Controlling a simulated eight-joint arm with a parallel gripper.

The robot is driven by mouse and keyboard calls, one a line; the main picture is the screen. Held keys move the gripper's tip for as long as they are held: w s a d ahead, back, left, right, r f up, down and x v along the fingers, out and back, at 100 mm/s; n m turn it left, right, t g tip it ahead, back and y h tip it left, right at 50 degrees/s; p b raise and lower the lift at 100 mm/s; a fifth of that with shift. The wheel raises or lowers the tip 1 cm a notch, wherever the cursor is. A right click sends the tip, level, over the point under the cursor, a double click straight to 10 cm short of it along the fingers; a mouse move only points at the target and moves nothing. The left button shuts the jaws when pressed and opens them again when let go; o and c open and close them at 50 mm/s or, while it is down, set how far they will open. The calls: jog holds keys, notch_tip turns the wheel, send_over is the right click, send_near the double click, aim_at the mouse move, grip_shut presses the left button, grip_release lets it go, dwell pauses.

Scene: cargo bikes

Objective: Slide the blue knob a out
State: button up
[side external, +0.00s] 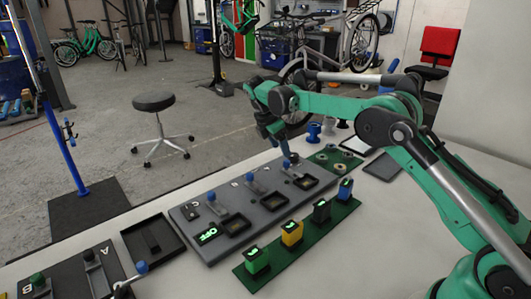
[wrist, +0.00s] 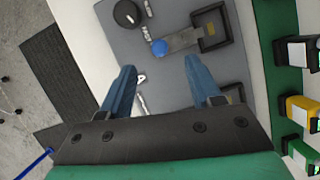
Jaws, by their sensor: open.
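Blue knob a (wrist: 160,47) is a round blue ball on a flat metal slider, on a grey panel (wrist: 120,45). A letter that looks like A is printed near it in the wrist view. The slider reaches right toward a black square frame (wrist: 211,28). My gripper (wrist: 160,65) is open, with its two blue fingers spread and nothing between them; the knob appears just ahead of the gap. In the side view my gripper (side external: 284,148) is low over the far end of the panel, close to a blue knob (side external: 286,163). Whether they touch cannot be told.
Two more blue knobs (side external: 249,177) (side external: 211,196) sit nearer along the panel. A green strip (side external: 295,246) with several coloured blocks runs beside it. A black dial (wrist: 127,14) is near the knob. A black tray (side external: 152,243) and another lettered panel lie at left.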

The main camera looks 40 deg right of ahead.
aim_at(286, 161)
jog(key=x, duration=0.5)
jog(key=shift+f, duration=0.1)
grip_shut()
dwell(1.3)
